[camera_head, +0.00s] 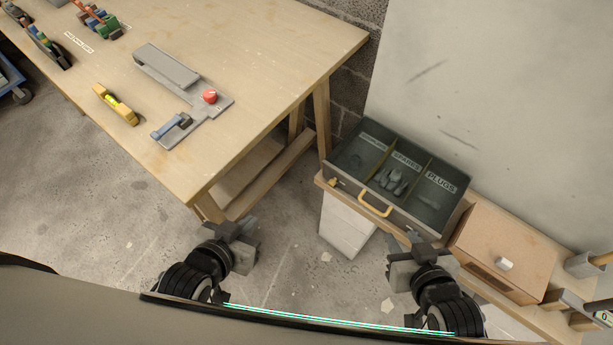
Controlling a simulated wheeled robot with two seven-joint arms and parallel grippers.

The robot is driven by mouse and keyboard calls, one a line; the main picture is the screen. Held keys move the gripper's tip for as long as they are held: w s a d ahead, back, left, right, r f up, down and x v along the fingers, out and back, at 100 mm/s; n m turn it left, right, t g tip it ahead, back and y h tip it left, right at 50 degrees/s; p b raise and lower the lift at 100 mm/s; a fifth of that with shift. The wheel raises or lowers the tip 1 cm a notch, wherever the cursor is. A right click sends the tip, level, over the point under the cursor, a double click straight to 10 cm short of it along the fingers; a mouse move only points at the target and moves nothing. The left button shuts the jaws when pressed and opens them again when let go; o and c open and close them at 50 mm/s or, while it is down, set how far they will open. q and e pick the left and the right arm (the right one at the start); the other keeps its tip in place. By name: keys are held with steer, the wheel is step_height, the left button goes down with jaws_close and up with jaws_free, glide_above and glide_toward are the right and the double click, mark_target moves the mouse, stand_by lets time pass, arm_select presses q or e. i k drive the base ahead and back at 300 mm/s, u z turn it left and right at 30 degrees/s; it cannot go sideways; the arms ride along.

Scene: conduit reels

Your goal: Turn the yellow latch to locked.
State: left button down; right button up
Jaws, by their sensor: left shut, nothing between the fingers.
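A small yellow latch (333,182) sits at the left end of the front of a dark green drawer unit (428,225). It is too small here to tell which way it is turned. A yellow handle (375,205) is in the middle of that front. My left gripper (243,236) is shut and empty, above the floor left of the drawer unit and apart from it. My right gripper (408,250) is in front of the drawer unit, below and right of the handle in the picture. Its fingertips are not clear enough to tell open from shut.
The drawer has labelled compartments; grey parts lie in the middle one. A wooden box (503,245) with a pale knob stands to the right. The workbench (255,60) at the upper left holds a grey fixture with a red knob (210,96) and a yellow level (115,104).

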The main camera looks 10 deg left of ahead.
mark_target(332, 182)
steer(key=z, duration=1.35)
steer(key=k, duration=1.7)
steer(key=u, duration=1.4)
steer(key=i, duration=1.05)
